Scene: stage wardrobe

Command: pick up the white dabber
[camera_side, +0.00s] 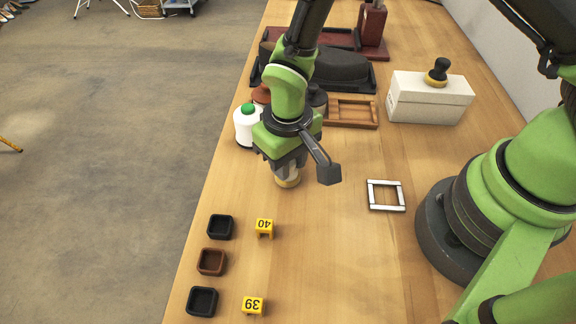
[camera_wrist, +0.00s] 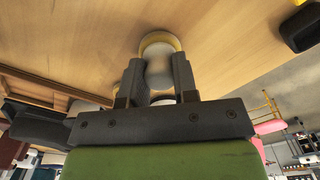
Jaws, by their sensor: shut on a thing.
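The white dabber (camera_wrist: 160,70) has a pale body and a yellowish rim at its base. My gripper (camera_wrist: 155,85) is shut on it, with one dark finger on each side of the body. In the side view, the dabber's lower part (camera_side: 288,181) shows below my gripper (camera_side: 287,168), upright, and its upper part is hidden by the fingers. I cannot tell whether its base touches the wooden table or hangs just above it.
A black-topped dabber (camera_side: 438,73) sits on a white box (camera_side: 430,104). A pale square frame (camera_side: 386,182), small dark trays (camera_side: 203,301) and yellow number markers (camera_side: 253,305) lie nearby.

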